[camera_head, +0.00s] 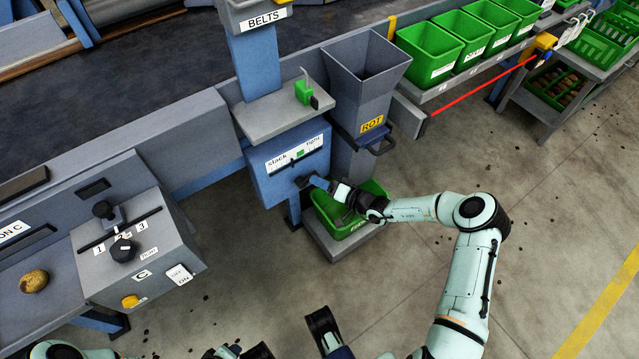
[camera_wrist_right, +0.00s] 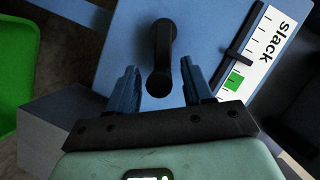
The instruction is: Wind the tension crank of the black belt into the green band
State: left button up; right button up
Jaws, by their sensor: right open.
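The blue tension box (camera_head: 288,165) carries a white scale marked slack and tight, with a green band (camera_head: 299,154). In the right wrist view the green band (camera_wrist_right: 237,80) lies beside a dark slot, and the black pointer (camera_wrist_right: 239,56) sits just off it toward the slack end. The black crank (camera_wrist_right: 160,65) points its knob toward my right gripper (camera_wrist_right: 161,82). The open blue fingers are on both sides of the knob, with gaps visible. In the head view my right gripper (camera_head: 318,183) reaches the box's front from the right.
A green bin (camera_head: 345,228) stands low beneath my right gripper. The grey ROT chute (camera_head: 366,75) rises behind it. A shelf (camera_head: 265,118) with a small green part juts above the scale. A control box (camera_head: 130,235) stands at left.

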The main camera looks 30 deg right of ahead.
jog(key=shift+w+a, duration=0.2)
jog(key=shift+w, duration=0.2)
jog(key=shift+c, duration=0.4)
grip_shut()
jog(key=shift+f, duration=0.15)
